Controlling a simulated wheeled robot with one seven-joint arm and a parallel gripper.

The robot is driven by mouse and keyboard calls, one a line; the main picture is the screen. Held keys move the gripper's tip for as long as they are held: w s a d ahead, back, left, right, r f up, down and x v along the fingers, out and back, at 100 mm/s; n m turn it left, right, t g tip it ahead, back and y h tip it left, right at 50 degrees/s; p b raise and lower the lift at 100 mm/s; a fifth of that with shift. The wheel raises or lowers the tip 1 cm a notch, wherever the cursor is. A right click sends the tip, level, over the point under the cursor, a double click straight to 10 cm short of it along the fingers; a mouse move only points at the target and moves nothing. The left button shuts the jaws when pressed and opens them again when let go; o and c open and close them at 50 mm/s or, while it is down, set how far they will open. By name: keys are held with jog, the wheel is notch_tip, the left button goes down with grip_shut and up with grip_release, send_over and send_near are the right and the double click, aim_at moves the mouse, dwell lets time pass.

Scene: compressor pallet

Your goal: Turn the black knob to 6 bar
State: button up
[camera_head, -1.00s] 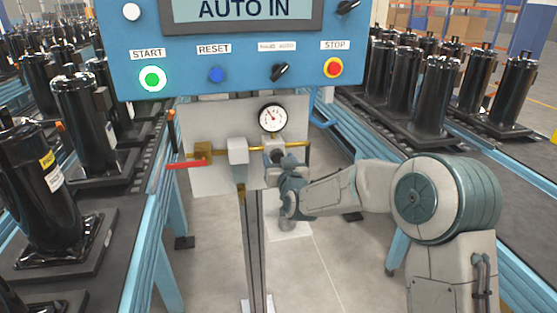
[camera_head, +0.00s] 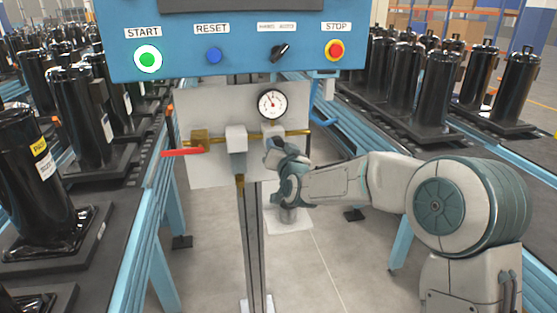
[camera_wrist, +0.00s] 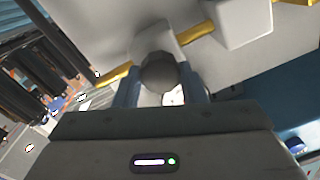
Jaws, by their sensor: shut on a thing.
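The black knob (camera_wrist: 158,72) shows as a dark round shape in the wrist view, under the pale regulator block on the brass pipe. My gripper (camera_wrist: 161,90) has one finger on each side of it and is shut on it. In the head view my gripper (camera_head: 273,152) is at the lower right of the panel, just below the pipe, and hides the knob. The round white pressure gauge (camera_head: 272,104) is above it. Its needle points up and slightly left; the numbers are too small to read.
A blue control box (camera_head: 240,60) hangs above the white panel (camera_head: 205,110). A red lever (camera_head: 183,152) sits at the pipe's left end. Conveyors with black compressors (camera_head: 93,120) run along both sides. Open floor (camera_head: 310,265) lies below the panel.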

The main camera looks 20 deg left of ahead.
jog(key=shift+a+f+m+b, duration=0.1)
jog(key=shift+m+b, duration=7.5)
jog(key=shift+b, duration=1)
jog(key=o, duration=1)
jog(key=shift+t+h, duration=0.3)
